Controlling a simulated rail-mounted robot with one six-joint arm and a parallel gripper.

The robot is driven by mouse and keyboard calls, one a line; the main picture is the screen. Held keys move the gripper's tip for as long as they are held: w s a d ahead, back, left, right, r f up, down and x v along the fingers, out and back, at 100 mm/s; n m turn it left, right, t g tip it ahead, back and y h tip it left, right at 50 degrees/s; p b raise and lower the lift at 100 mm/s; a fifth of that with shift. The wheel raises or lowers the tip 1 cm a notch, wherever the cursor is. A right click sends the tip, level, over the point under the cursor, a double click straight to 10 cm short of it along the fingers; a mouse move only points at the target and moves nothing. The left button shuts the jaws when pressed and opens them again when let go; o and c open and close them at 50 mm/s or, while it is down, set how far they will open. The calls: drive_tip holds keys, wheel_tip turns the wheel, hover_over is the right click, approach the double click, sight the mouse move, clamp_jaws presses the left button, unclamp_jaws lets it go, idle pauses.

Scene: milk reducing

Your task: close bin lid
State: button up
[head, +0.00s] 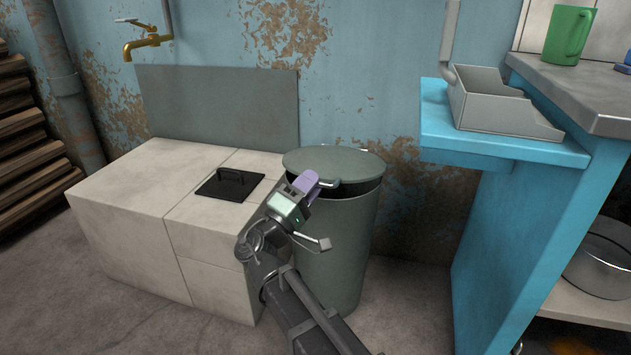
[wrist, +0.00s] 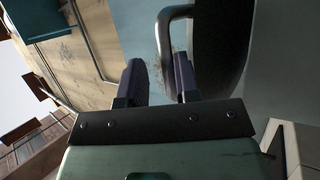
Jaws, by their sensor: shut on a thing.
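The grey-green bin (head: 343,245) stands on the floor. Its round lid (head: 335,163) is over the mouth, slightly raised, with a dark gap under its front and right edge. The lid's bent metal handle (head: 329,184) is at the near edge. My gripper (head: 306,183), with purple fingers, is at the lid's near left edge and is shut on the handle. In the wrist view, the handle (wrist: 174,14) runs down between the two fingers of my gripper (wrist: 158,78). The lid shows dark there (wrist: 225,40). My gripper hides part of the bin's rim.
A pale block counter (head: 130,195) with a black hatch (head: 230,184) stands left of the bin. Floor between bin and shelf is clear.

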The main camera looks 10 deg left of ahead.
drive_tip(key=s+a, duration=0.6)
drive_tip(key=s, duration=0.5)
drive_tip(key=shift+s+a+f, duration=0.15)
drive_tip(key=shift+a+f, duration=0.05)
